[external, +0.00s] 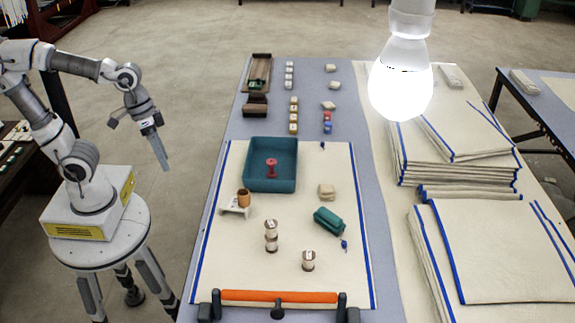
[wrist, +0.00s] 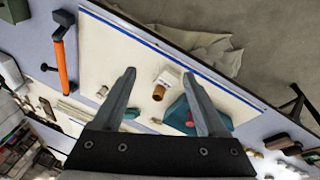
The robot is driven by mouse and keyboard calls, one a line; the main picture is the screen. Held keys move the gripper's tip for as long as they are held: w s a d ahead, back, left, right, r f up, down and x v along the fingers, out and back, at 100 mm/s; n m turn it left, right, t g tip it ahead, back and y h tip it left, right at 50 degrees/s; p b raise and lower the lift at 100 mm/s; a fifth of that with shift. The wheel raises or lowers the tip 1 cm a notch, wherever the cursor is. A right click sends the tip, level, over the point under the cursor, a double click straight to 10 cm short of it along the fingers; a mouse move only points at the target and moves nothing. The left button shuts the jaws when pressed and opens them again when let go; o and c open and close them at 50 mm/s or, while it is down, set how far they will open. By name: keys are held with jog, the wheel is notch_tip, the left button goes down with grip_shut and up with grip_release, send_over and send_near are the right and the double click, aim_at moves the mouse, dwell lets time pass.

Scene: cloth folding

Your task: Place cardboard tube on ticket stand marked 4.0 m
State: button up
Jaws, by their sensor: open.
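A short brown cardboard tube (external: 243,198) stands at a small white stand (external: 231,210) on the left part of the cream cloth. I cannot tell whether the tube rests on the stand or just against it. No marking on the stand is readable. In the wrist view, the tube (wrist: 158,93) and the white stand (wrist: 171,76) appear beyond and between the fingers. My gripper (external: 165,166) points down left of the table, apart from both. In the wrist view, my gripper (wrist: 159,74) is open with nothing between its fingers.
A teal tray (external: 258,187) holding a red spool (external: 271,168) lies behind the tube. Pale spools (external: 271,237) and a teal bundle (external: 328,221) are to the right. An orange bar (external: 280,296) spans the front. A lit bulb (external: 400,85) hangs over the right side.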

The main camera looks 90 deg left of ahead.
jog(key=s+r+m+t, duration=0.1)
jog(key=m, duration=0.1)
jog(key=s+r+m+t+y, duration=0.1)
jog(key=s+r+m, duration=0.1)
jog(key=shift+s+a+r+t+y, duration=0.1)
jog(key=shift+s+a+t+y, duration=0.1)
jog(key=shift+t+y, duration=0.1)
notch_tip(320, 180, up, 17)
jog(key=p, duration=1.7)
